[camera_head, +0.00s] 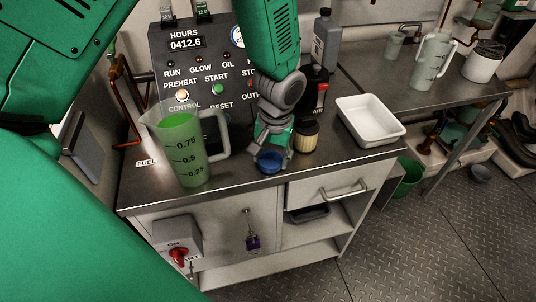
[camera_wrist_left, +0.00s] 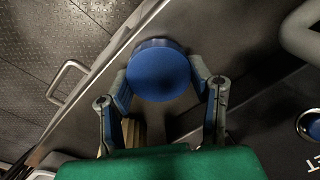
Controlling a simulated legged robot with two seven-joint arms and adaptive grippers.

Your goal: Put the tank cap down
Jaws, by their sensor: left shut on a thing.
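The blue tank cap (camera_head: 270,160) is at the front part of the metal worktop (camera_head: 330,162), beside the measuring jug. My left gripper (camera_head: 272,148) points down over the worktop and is shut on the cap. In the left wrist view the round blue cap (camera_wrist_left: 158,72) sits between the two fingers of the gripper (camera_wrist_left: 160,88), close to the worktop edge. I cannot tell whether the cap touches the worktop. My right gripper is not in view.
A jug of green liquid (camera_head: 185,150) stands left of the gripper. A small brass-coloured cylinder (camera_head: 306,136) is close on its right, with a white tray (camera_head: 370,120) farther right. The control panel (camera_head: 185,60) rises behind. The worktop's front edge is near.

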